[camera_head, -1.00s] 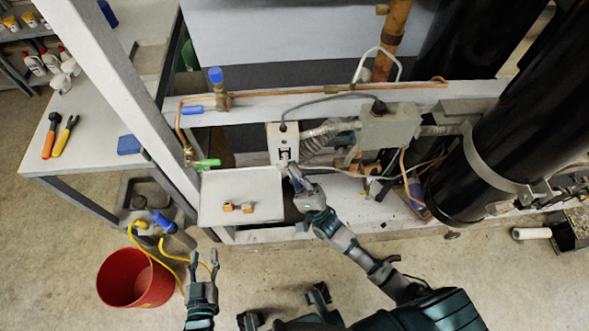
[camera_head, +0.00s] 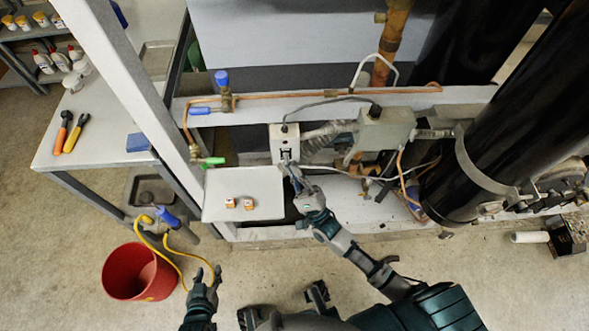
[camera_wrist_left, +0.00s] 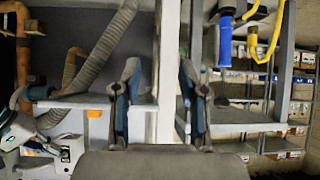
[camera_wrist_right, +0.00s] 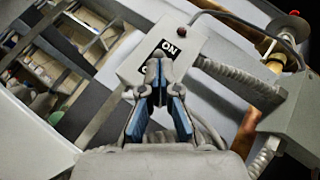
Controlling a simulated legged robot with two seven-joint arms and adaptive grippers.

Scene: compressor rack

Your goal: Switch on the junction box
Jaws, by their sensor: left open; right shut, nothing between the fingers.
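The junction box (camera_head: 284,143) is a small pale box on the rack, with a grey cable on top and a corrugated conduit at its right. In the right wrist view its face (camera_wrist_right: 163,50) carries a black label reading ON. My right gripper (camera_head: 286,166) is shut and empty at the lower front of the box. In the right wrist view its fingertips (camera_wrist_right: 157,72) overlap the area just below the label and partly hide the switch; contact cannot be told. My left gripper (camera_head: 207,272) is open and empty, low near the red bucket; its fingers (camera_wrist_left: 155,75) stand apart in the left wrist view.
A white tray (camera_head: 225,205) with two small orange-and-white blocks lies left of my right gripper. A grey box (camera_head: 386,130), copper pipes and black cylinders (camera_head: 510,110) stand right. A red bucket (camera_head: 128,280) is on the floor. A workbench (camera_head: 100,115) holds tools at left.

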